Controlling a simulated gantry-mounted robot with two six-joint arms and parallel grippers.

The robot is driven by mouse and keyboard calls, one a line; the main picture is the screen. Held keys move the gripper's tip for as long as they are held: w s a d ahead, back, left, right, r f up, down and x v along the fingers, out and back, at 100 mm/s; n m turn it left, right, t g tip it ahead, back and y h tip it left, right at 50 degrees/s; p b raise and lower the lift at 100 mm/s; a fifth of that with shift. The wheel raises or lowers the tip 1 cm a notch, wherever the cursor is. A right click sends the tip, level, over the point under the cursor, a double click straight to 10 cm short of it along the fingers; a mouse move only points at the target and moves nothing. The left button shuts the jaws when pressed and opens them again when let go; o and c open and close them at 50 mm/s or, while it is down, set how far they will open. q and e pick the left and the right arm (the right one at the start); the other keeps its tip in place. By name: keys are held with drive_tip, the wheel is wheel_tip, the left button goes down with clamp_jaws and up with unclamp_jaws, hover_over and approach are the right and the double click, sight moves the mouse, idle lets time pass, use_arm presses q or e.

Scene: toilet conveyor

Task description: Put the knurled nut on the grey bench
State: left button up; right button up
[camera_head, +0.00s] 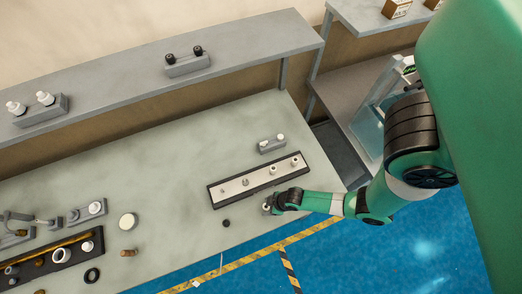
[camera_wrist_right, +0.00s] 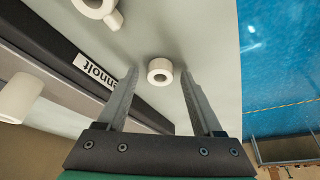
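A short pale ring-shaped piece with a dark hole (camera_wrist_right: 160,71), which looks like the nut, is on the grey-green bench (camera_head: 160,170) in the right wrist view. Its knurling is too small to make out. My right gripper (camera_wrist_right: 158,76) is open, with one finger on each side of this piece and a visible gap on both sides. In the head view my right gripper (camera_head: 268,207) is low over the bench's front edge, just beside a long dark-edged tray (camera_head: 222,203), and mostly covers the piece. My left gripper is not in view.
The tray carries several small pale fittings on its light strip. A grey block with two white knobs (camera_head: 271,145) stands behind it. A black round piece (camera_head: 226,223) and a pale disc (camera_head: 128,221) lie to the left. A raised shelf (camera_head: 120,86) runs behind; mid-bench is clear.

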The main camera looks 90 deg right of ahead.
drive_tip(key=shift+r, duration=0.1)
drive_tip(key=shift+r, duration=0.3)
drive_tip(key=p+v, duration=0.4)
drive_tip(key=v, duration=0.7)
drive_tip(key=shift+r, duration=0.25)
drive_tip(key=shift+s, duration=0.1)
